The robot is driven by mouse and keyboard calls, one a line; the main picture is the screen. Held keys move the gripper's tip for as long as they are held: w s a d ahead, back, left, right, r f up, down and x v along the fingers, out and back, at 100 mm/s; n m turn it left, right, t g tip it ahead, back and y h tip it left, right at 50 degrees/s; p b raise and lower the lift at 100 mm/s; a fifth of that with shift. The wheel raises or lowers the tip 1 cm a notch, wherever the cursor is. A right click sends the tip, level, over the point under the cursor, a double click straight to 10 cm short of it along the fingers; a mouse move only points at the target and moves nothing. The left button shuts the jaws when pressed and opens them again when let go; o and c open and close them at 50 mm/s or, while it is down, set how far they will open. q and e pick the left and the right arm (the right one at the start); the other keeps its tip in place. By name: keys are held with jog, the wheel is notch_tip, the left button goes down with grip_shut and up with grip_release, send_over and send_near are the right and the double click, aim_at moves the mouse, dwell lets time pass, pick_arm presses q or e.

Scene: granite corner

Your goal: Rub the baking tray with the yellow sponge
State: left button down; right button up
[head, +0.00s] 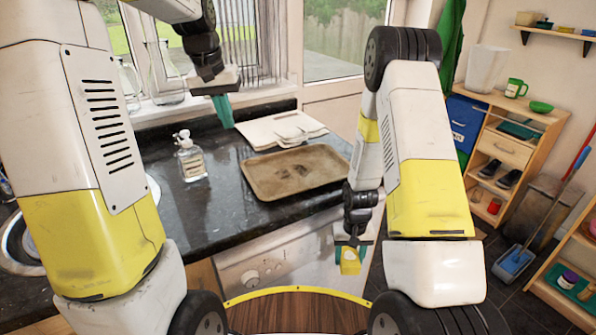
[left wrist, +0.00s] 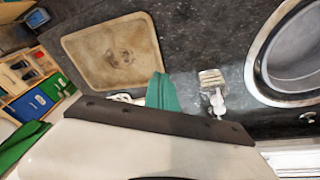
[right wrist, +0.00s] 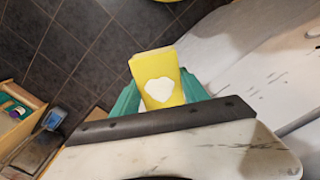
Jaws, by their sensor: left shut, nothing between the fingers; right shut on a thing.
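The baking tray (head: 296,171) is brown with dark stains in its middle and lies on the dark granite counter. It also shows in the left wrist view (left wrist: 82,56). My right gripper (head: 347,256) is shut on the yellow sponge (head: 350,266), in front of the counter and below its top. In the right wrist view the sponge (right wrist: 160,80) sits between the green fingers and has a white patch on its face. My left gripper (head: 224,112) is shut and empty, above the counter to the left of the tray. Its fingers (left wrist: 162,92) are together in the left wrist view.
A soap dispenser (head: 191,158) stands on the counter left of the tray. White cloths or boards (head: 283,128) lie behind the tray. A sink (head: 30,240) is at the left, partly hidden by my arm. A wooden shelf (head: 505,150) stands at the right.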

pick_arm(q)
jog(key=shift+w+a+f+g+y, duration=0.25)
jog(key=shift+w+f+g, duration=0.15)
jog(key=shift+w+f, duration=2.2)
jog(key=shift+w+a+f+g+y, duration=0.3)
jog(key=shift+w+f, duration=1.2)
jog(key=shift+f, duration=2.05)
jog(key=shift+w+a+f+g+y, duration=0.15)
jog(key=shift+w+f+g, duration=0.35)
jog(key=shift+w+f, duration=2.1)
jog(key=shift+s+f, duration=0.25)
jog(key=shift+f, duration=0.3)
jog(key=shift+s+f, duration=0.25)
jog(key=shift+f, duration=0.25)
jog(key=shift+r, duration=0.1)
jog(key=shift+r, duration=2.9)
jog(key=shift+r, duration=0.15)
